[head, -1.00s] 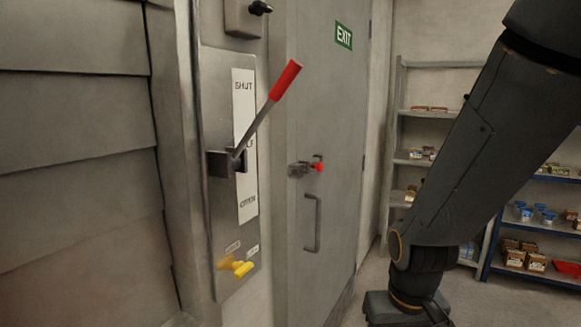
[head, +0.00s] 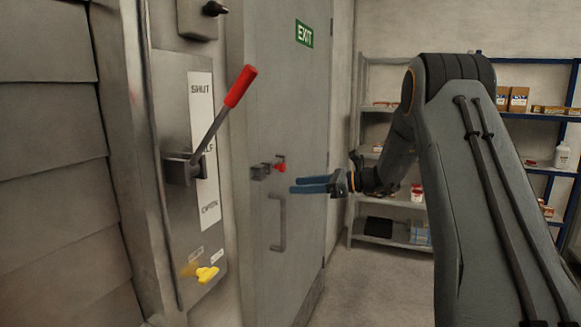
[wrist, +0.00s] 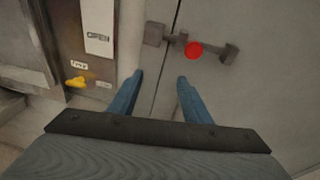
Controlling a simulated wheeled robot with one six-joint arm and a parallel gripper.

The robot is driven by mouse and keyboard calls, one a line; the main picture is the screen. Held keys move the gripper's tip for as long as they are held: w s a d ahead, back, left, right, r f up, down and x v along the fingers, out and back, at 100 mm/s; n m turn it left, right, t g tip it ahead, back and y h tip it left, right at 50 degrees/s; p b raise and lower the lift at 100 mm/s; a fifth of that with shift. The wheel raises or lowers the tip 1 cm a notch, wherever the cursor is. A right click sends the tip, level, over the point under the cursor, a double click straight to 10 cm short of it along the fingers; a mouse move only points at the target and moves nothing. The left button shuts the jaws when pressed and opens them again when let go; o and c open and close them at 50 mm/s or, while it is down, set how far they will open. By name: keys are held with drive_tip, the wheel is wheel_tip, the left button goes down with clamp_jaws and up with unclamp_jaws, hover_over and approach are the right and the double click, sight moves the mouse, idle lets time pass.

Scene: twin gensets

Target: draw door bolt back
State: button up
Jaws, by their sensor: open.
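The door bolt (head: 268,170) is a grey bar with a red knob, mounted at the edge of the grey door (head: 285,120) above its pull handle (head: 278,223). In the wrist view the red knob (wrist: 194,50) sits between two grey brackets, one on each side of the door's edge line. My gripper (head: 292,187) has two blue fingers and is open and empty. It is just right of and slightly below the knob in the head view, apart from it. In the wrist view the fingertips (wrist: 159,75) lie below the knob, which is nearer the right finger's side.
Left of the door is a metal panel (head: 172,95) with a red-handled lever (head: 239,87) sticking out and a yellow handle (head: 207,274) low down. Shelves with goods (head: 385,240) stand behind my arm. The floor before the door is clear.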

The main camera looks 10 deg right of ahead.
sight(284, 167)
drive_tip(key=w+d+r+m+t+y, duration=0.1)
drive_tip(key=w+d+r+m+t, duration=0.1)
drive_tip(key=w+d+r, duration=0.15)
drive_tip(key=p+x, duration=0.3)
drive_tip(key=x, duration=0.4)
drive_tip(key=shift+r, duration=0.1)
drive_tip(key=shift+c, duration=0.4)
clamp_jaws()
